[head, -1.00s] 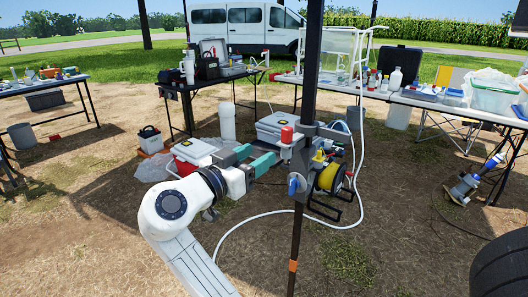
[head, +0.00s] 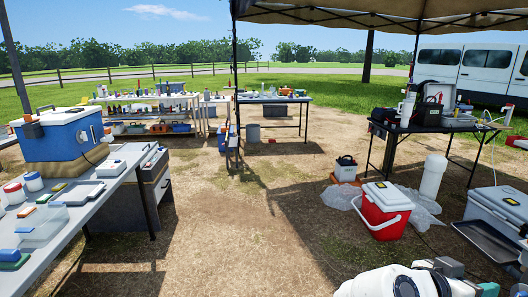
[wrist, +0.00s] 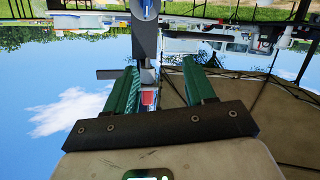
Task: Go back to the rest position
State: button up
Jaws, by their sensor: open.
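My gripper (wrist: 160,72) shows in the wrist view with its two green fingers apart and no object held between them. Beyond the fingers stands a grey post-like fixture (wrist: 146,42) with a red part (wrist: 148,97) low in the gap. The wrist picture looks upside down, with sky below. In the head view, my gripper (head: 472,280) is partly seen at the bottom right corner, with teal finger pieces beside my white arm link. Its tips are cut off or unclear there.
A red and white cooler (head: 385,210) stands on the ground just beyond my arm, with a grey cooler (head: 497,212) to its right. A table with a blue cooler (head: 62,140) stands at the left. Bare ground (head: 225,225) lies open in the middle.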

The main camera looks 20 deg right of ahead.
jog(key=s+a+f+n+t+y+p, duration=0.1)
jog(key=s+a+f+n+y+p, duration=0.15)
jog(key=a+f+n+y, duration=0.35)
jog(key=s+a+f+n+t+y+p, duration=0.2)
jog(key=s+f+n, duration=0.1)
jog(key=f, duration=0.5)
jog(key=s+a+f+n+y+p, duration=0.1)
jog(key=s+a+f+n+y, duration=0.2)
jog(key=s+a, duration=0.1)
jog(key=s+a+f+n+g+y+p, duration=0.1)
jog(key=s+a+f+n+y+p, duration=0.1)
jog(key=s+a, duration=0.3)
jog(key=shift+a+f+n+y+p, duration=0.3)
jog(key=shift+a+f+n+y, duration=0.15)
jog(key=shift+a+n+y, duration=0.6)
jog(key=shift+s+a+m, duration=0.1)
jog(key=shift+a+m, duration=0.05)
jog(key=shift+m, duration=0.1)
